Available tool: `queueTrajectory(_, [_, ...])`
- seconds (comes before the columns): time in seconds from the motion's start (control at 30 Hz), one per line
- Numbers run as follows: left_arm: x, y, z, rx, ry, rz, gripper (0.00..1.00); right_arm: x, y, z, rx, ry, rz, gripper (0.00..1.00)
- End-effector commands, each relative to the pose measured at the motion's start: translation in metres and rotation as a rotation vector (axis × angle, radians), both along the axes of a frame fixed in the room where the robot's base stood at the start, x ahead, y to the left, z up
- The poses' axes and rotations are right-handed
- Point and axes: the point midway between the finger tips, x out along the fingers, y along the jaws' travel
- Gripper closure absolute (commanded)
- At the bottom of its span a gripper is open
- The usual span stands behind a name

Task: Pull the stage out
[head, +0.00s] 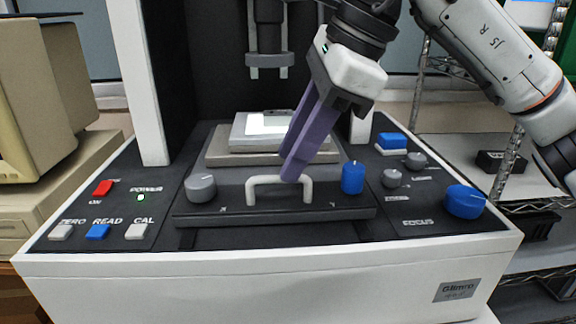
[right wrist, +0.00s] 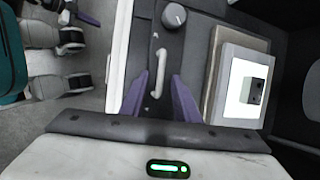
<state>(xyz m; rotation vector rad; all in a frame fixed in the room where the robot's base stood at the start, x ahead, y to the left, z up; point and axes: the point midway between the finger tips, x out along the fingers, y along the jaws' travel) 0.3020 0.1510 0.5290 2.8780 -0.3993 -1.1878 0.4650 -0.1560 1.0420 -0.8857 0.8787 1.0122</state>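The stage (head: 218,152) is a stack of grey plates in the middle of the machine; it also shows in the right wrist view (right wrist: 215,75). A white arched handle (head: 264,180) stands on the dark bar at its front.
A grey knob (head: 200,187) and a blue knob (head: 353,178) flank the handle on the bar. Buttons sit at left, and a large blue focus knob (head: 464,201) at right. A lens column (head: 269,40) hangs above the stage. White posts stand on both sides.

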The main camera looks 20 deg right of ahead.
Motion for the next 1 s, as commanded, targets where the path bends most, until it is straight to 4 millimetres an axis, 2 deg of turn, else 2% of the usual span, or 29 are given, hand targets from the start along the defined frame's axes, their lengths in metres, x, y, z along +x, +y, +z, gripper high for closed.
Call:
queueTrajectory(0.03, [0.002,0.0,0.002,-0.003,-0.008,0.001,1.0,0.002,0.002,-0.008,-0.001,0.001,0.001,0.71])
queueTrajectory(0.2, [0.005,-0.001,0.006,-0.008,-0.021,0.002,1.0,0.006,0.007,-0.02,-0.001,0.0,0.001,0.71])
queueTrajectory(0.5, [0.005,-0.001,0.006,-0.008,-0.021,0.002,1.0,0.007,0.008,-0.022,0.0,-0.001,0.001,0.71])
queueTrajectory(0.53, [0.005,-0.001,0.005,-0.008,-0.021,0.002,1.0,0.007,0.008,-0.022,0.0,-0.001,0.001,0.73])
queueTrajectory(0.7, [0.005,-0.001,0.005,-0.007,-0.02,0.003,1.0,0.007,0.008,-0.022,0.0,-0.001,0.001,1.0])
queueTrajectory(1.0, [0.004,0.0,0.008,-0.005,-0.018,0.003,1.0,0.009,0.014,-0.02,0.0,0.0,0.011,1.0])
